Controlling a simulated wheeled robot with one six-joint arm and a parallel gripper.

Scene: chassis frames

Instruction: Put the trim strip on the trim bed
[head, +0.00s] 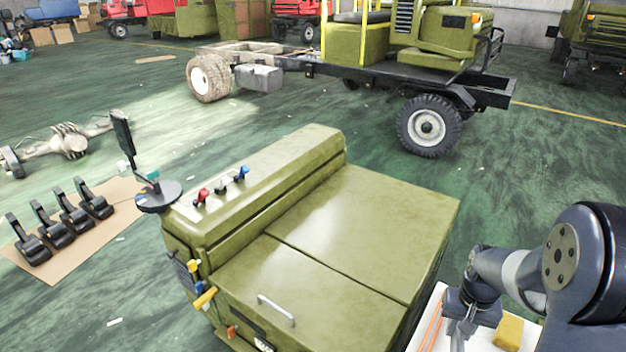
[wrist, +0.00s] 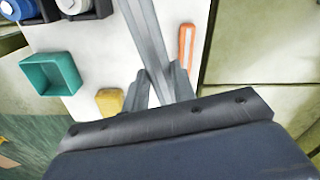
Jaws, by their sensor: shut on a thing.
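A long grey strip (wrist: 146,40), which looks like the trim strip, runs from the top of the wrist view down between the fingers of my gripper (wrist: 160,88). The gripper is shut on its near end. In the head view my gripper (head: 460,325) is low at the right, over a white surface (head: 438,300); the strip is hard to make out there. An orange-edged narrow piece (wrist: 187,46) with a pale middle lies on the white surface, right of the strip and apart from it. I cannot tell whether it is the trim bed.
A yellow block (wrist: 110,102) and a teal open box (wrist: 50,72) sit left of the strip. A dark holder with a blue round item (wrist: 18,8) is at the top left. A large olive-green cabinet (head: 350,225) stands beside the white surface.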

